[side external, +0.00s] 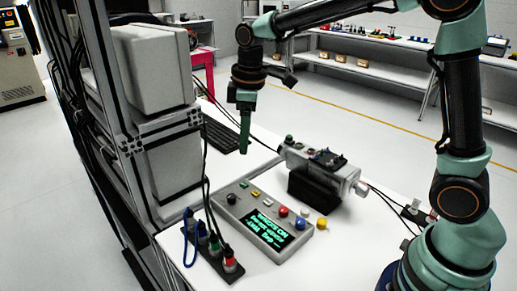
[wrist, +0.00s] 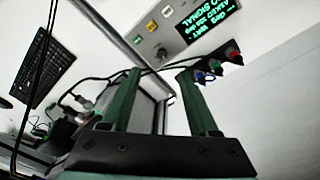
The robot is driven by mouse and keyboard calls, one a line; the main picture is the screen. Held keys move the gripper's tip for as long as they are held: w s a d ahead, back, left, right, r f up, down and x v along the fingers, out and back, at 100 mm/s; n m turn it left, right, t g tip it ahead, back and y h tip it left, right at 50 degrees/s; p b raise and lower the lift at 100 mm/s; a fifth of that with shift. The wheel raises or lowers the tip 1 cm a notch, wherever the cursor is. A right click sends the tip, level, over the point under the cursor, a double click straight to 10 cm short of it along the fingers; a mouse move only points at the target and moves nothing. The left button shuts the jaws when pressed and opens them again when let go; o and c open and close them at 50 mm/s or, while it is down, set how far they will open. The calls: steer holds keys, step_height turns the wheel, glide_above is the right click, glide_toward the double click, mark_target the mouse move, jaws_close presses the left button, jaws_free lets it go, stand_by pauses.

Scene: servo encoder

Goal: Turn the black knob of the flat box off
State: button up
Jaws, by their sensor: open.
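The flat grey box (side external: 287,248) lies on the white table, with a lit green-text display (side external: 265,228) on its top. Its small black knob (side external: 232,199) sits at the box's left end, beside coloured buttons. In the wrist view the knob (wrist: 162,54) shows as a dark spot beyond the fingertips, below the display (wrist: 207,20); which way it points is too small to tell. My gripper (side external: 244,150) hangs above the table, higher than the box and apart from it. Its two green fingers (wrist: 160,76) are open with nothing between them.
A camera-like device on a black stand (side external: 312,190) stands behind the box. A strip with coloured plugs and cables (side external: 212,248) lies at its left. A metal frame with a grey cabinet (side external: 165,115) rises at left. A keyboard (side external: 222,136) lies behind.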

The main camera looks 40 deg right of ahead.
steer(key=n+g, duration=0.1)
steer(key=n, duration=0.1)
glide_above(231, 196)
step_height(231, 196, down, 4)
step_height(231, 196, down, 13)
steer(key=shift+f, duration=0.1)
jaws_close()
